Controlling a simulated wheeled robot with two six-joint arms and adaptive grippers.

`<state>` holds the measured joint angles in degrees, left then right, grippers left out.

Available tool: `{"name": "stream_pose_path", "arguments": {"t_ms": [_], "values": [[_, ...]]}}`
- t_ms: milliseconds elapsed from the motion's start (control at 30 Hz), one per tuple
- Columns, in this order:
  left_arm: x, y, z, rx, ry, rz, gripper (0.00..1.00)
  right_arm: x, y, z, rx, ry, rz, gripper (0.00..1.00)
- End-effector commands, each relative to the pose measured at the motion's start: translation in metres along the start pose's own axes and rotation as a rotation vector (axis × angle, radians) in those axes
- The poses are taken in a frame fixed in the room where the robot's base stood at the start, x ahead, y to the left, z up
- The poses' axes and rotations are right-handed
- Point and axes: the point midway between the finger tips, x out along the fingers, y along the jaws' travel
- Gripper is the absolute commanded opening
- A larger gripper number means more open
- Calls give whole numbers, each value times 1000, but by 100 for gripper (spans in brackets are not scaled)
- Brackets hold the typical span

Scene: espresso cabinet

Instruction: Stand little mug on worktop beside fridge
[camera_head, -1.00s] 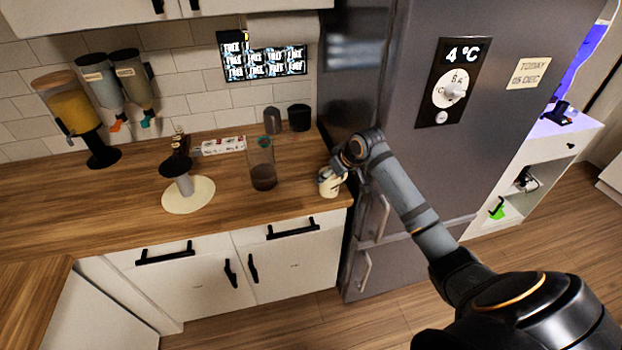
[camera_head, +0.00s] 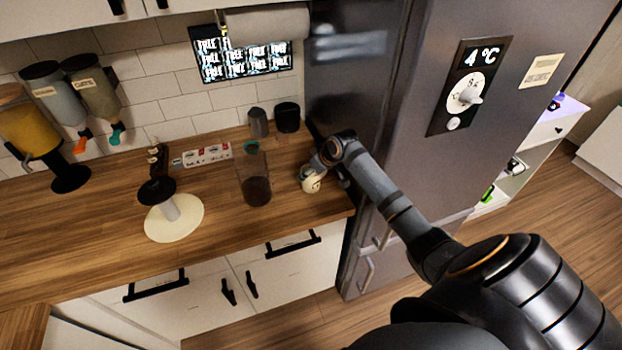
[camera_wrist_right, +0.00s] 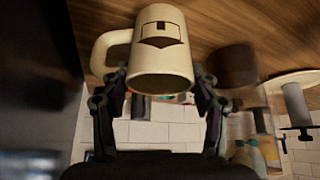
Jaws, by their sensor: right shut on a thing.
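The little mug (camera_head: 311,184) is cream with a dark print. It is at the right end of the wooden worktop (camera_head: 260,222), close to the fridge (camera_head: 385,120). My right gripper (camera_head: 318,164) is shut on the mug. In the right wrist view, which is upside down, the mug (camera_wrist_right: 150,50) sits between the two fingers (camera_wrist_right: 160,105), its handle to the picture's left. The mug looks upright, its base close to the worktop; I cannot tell if they touch. My left gripper is not in view.
A tall glass container (camera_head: 255,180) stands left of the mug. A dark canister (camera_head: 287,117) and a grey one (camera_head: 258,122) stand behind. A round cream stand (camera_head: 190,222) is further left. The worktop's front right corner is clear.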

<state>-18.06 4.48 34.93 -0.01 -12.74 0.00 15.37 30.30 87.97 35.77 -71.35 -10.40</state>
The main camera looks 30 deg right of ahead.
Motion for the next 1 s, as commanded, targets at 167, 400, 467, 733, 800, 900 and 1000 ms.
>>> {"name": "stream_pose_path", "arguments": {"t_ms": [167, 400, 467, 733, 800, 900, 1000], "values": [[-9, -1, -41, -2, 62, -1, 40, 18, -1, 12, 3, -3, -2, 22], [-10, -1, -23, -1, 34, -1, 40, 31, 0, 20, -1, 0, 1, 22], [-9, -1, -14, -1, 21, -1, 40, 31, 0, 20, -1, 0, 1, 22], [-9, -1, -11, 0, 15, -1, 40, 32, 0, 21, -1, -1, 0, 84], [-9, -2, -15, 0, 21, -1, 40, 32, 0, 21, -1, -1, 0, 84], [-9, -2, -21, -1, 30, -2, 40, 31, 0, 21, -1, -1, 0, 84], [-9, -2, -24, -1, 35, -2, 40, 31, 0, 21, -1, -1, 0, 84]]}}
